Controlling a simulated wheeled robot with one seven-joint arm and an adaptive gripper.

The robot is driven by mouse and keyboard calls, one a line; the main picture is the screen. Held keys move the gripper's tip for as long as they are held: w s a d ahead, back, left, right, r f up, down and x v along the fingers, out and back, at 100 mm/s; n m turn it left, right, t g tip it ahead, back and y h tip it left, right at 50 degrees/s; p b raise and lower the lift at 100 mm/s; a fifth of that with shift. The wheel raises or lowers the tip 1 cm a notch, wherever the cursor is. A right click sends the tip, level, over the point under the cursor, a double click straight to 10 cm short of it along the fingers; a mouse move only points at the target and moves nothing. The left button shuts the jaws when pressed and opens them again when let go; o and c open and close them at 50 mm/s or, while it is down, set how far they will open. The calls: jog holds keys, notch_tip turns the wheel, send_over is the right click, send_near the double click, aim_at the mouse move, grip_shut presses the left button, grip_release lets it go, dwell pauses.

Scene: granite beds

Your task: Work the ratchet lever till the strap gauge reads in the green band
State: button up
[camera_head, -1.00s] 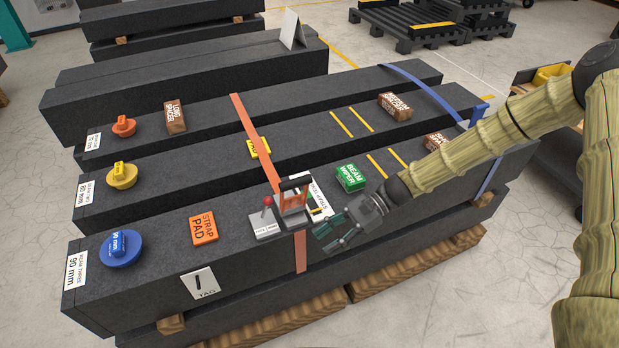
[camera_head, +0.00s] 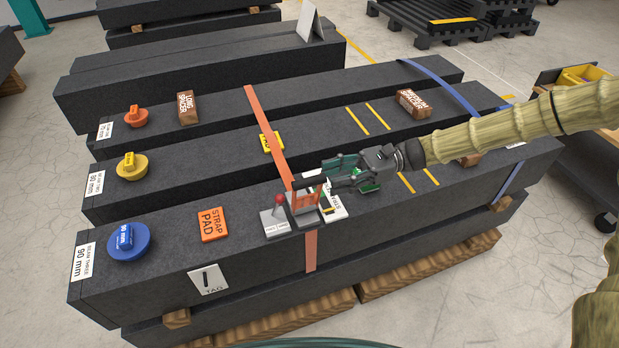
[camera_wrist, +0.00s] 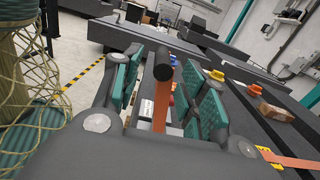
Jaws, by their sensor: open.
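The orange ratchet (camera_head: 304,204) sits on the front granite beam, on the orange strap (camera_head: 268,136) that crosses the beams. Its lever (camera_wrist: 163,98), orange with a black grip end, stands between my gripper's spread fingers in the wrist view. My gripper (camera_head: 334,172) is open around the lever end; I cannot tell whether a pad touches it. A small grey box with a red-knobbed stick (camera_head: 275,222) stands just left of the ratchet. A white strap gauge card (camera_head: 334,203) lies right of the ratchet, partly hidden by my gripper; its reading is not legible.
An orange strap pad (camera_head: 212,224) and a blue 90 mm knob (camera_head: 128,240) lie left on the front beam. A blue strap (camera_head: 437,84) crosses at the right. The green beam wiper is mostly hidden behind my gripper.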

aim_at(320, 181)
jog(key=shift+x, duration=2.15)
